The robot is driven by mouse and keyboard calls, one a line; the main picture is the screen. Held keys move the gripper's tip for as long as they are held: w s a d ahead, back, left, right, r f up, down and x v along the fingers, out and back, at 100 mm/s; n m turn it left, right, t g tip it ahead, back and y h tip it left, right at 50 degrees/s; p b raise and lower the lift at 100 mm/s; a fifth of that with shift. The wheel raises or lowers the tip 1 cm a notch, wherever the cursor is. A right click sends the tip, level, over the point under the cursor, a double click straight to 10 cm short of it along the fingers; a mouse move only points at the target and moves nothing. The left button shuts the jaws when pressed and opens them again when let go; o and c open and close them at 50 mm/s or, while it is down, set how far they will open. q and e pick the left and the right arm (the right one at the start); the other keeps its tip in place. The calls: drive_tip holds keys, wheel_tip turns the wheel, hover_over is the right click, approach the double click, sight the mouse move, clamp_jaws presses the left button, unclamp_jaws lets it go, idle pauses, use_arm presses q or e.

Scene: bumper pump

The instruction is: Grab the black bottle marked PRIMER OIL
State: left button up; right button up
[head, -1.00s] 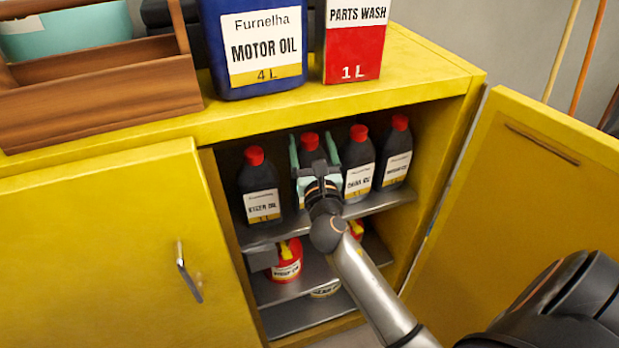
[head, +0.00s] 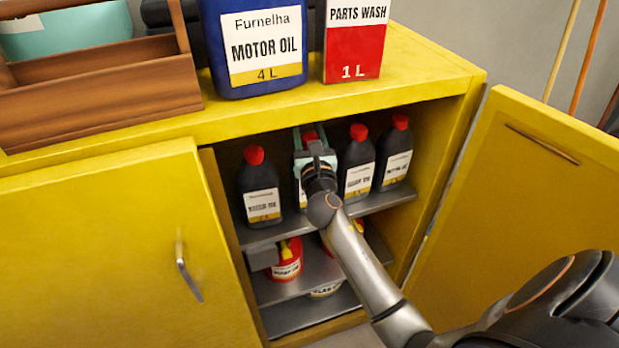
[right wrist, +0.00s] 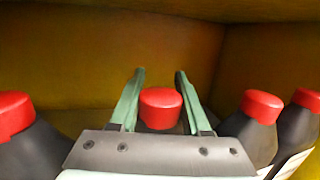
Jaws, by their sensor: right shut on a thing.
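Four black bottles with red caps stand in a row on the upper shelf of the open yellow cabinet. My right gripper (head: 313,135) is at the second bottle from the left (head: 302,193), with its pale green fingers on both sides of the bottle and shut on it. In the right wrist view its red cap (right wrist: 160,108) shows between the fingers (right wrist: 159,76); the bottle's body is hidden below. The gripper and wrist cover most of this bottle's label, so I cannot read it. The leftmost bottle (head: 260,188) has a label too blurred to read surely. My left gripper is out of view.
Bottles (head: 357,165) and (head: 396,155) stand close on the right. Red containers (head: 286,262) are on the lower shelf. The right cabinet door (head: 530,200) is open; the left door (head: 100,250) is shut. A blue motor oil can (head: 255,50) stands on top.

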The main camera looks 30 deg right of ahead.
clamp_jaws()
idle(0.8)
drive_tip(key=shift+r, duration=0.15)
